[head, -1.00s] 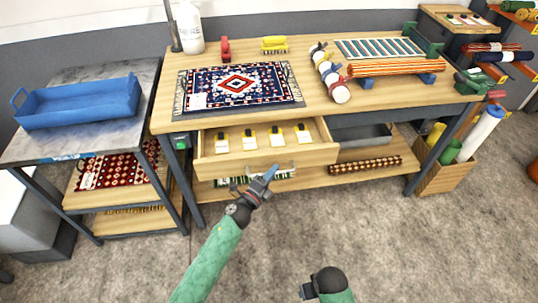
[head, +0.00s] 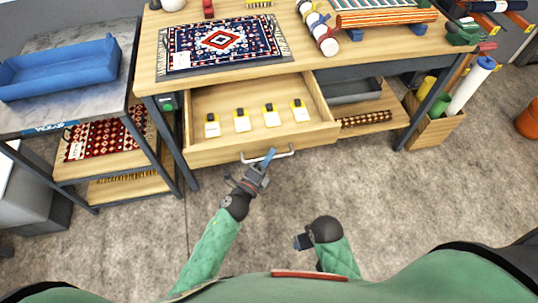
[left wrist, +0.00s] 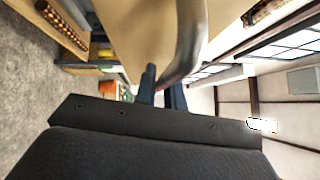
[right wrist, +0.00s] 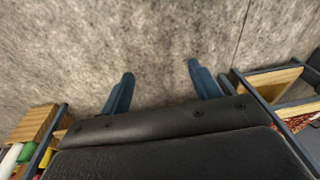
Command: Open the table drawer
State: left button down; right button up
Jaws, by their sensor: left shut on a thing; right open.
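The wooden table drawer (head: 205,158) is pulled out from under the table (head: 149,70), with its inside in plain view. Several small yellow-and-white items lie in a row in it, one of them a tagged piece (head: 271,116). A metal bar handle (head: 284,154) runs across the drawer front. My left gripper (head: 266,160) is shut on this handle; the left wrist view shows the curved handle (left wrist: 190,45) between its fingers. My right gripper (right wrist: 160,90) is open and empty above the floor, in front of the table; its fingers are partly hidden in the head view.
A grey tray (head: 352,92) sits right of the drawer, under the tabletop. A side table with a blue tray (head: 60,68) stands at the left. A wooden box (head: 427,130) with rolls stands at the right. The floor (head: 400,210) before the drawer is clear.

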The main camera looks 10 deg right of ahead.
pick_arm(q)
jog(key=c, duration=1.5)
grip_release()
pick_arm(e)
jog(key=shift+w+f, duration=0.15)
jog(key=shift+f, duration=0.05)
pick_arm(q)
jog(key=shift+s+a+f, duration=0.2)
jog(key=shift+s+a, duration=0.05)
jog(key=shift+s, duration=0.05)
jog(key=b+v, duration=0.2)
jog(key=v, duration=0.5)
jog(key=shift+r+b, duration=0.15)
jog(key=shift+b, duration=0.15)
pick_arm(e)
notch_tip(320, 180, up, 11)
jog(key=s, duration=0.2)
jog(key=shift+s+d, duration=0.15)
jog(key=shift+d, duration=0.05)
jog(key=shift+f, duration=0.1)
